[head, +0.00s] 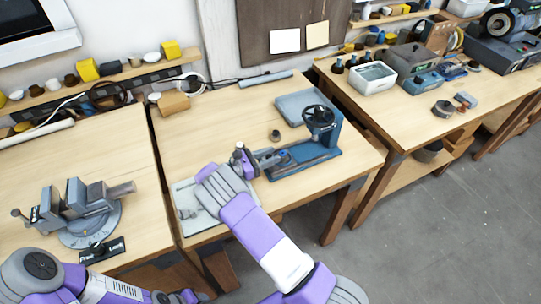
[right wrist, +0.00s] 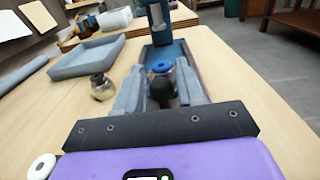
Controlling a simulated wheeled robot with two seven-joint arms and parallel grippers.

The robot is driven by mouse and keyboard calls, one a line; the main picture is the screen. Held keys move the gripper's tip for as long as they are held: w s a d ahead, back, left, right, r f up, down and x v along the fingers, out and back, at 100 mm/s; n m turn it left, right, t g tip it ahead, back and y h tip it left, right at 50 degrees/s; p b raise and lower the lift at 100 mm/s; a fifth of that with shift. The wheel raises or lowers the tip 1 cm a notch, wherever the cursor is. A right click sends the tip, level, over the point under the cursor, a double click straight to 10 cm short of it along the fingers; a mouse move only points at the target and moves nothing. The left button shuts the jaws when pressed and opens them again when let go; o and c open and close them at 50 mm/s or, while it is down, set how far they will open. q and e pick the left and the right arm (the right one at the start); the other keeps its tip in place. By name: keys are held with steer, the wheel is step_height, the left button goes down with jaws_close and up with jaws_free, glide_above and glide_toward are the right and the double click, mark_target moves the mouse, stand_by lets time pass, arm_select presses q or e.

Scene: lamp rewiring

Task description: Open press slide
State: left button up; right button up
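The blue press (head: 309,164) stands near the right edge of the middle bench, with a black handwheel (head: 319,117) on top. Its blue column also shows in the right wrist view (right wrist: 160,22). My right gripper (head: 281,157) is low at the press's left end, pointing toward it. In the right wrist view its fingers (right wrist: 160,75) are apart, one on each side of a dark knob (right wrist: 161,92) with a blue round part (right wrist: 163,67) just beyond. I cannot tell whether either finger touches the knob. The slide itself is mostly hidden. My left gripper is out of view.
A grey tray (head: 291,104) lies behind the press, and a small round metal part (head: 275,135) stands left of it. A pale flat plate (head: 186,198) lies under my right arm. A vise (head: 75,205) is on the left bench.

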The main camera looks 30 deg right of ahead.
steer(key=shift+o, duration=0.8)
step_height(320, 180, up, 10)
steer(key=shift+r+p, duration=0.1)
steer(key=shift+p, duration=0.65)
